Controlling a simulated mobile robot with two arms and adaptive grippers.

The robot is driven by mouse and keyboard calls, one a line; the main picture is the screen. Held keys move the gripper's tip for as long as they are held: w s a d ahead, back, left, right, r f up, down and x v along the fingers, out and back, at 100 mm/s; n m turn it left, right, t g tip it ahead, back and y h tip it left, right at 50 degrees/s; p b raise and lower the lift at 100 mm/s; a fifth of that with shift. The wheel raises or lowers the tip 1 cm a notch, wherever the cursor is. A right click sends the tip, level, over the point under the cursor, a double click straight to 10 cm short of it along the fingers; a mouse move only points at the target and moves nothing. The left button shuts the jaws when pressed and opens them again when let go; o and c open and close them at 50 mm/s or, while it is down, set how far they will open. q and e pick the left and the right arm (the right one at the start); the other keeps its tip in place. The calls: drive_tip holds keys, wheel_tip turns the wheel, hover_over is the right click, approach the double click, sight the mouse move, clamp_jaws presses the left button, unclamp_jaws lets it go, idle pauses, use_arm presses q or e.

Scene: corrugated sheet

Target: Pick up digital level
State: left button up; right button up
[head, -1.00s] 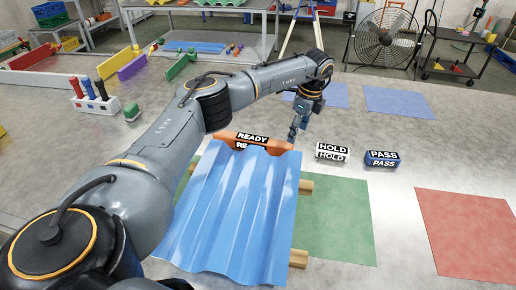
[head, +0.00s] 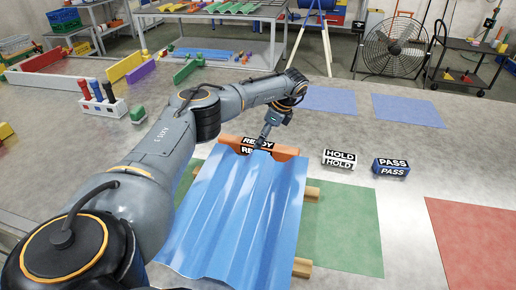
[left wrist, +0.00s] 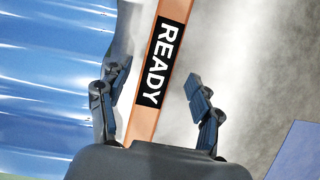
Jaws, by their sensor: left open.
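The digital level appears to be the orange bar marked READY (head: 285,152), lying across the far end of the blue corrugated sheet (head: 235,215). It also shows in the left wrist view (left wrist: 143,118), running lengthwise between the fingers. My left gripper (head: 264,140) is over the bar's middle in the head view. In the left wrist view the gripper (left wrist: 157,82) is open, with one finger on each side of the bar and gaps visible between them. I cannot tell its exact height above the bar. My right gripper is in neither view.
A white HOLD block (head: 339,160) and a blue PASS block (head: 391,168) stand right of the bar. The sheet rests on wooden supports (head: 303,267) over a green mat (head: 350,230). A red mat (head: 480,235) lies bare at right.

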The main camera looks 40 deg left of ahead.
use_arm(q)
drive_tip(key=x, duration=0.3)
drive_tip(key=shift+s+a+f, duration=0.2)
drive_tip(key=shift+f, duration=0.1)
clamp_jaws()
drive_tip(key=shift+r, duration=0.15)
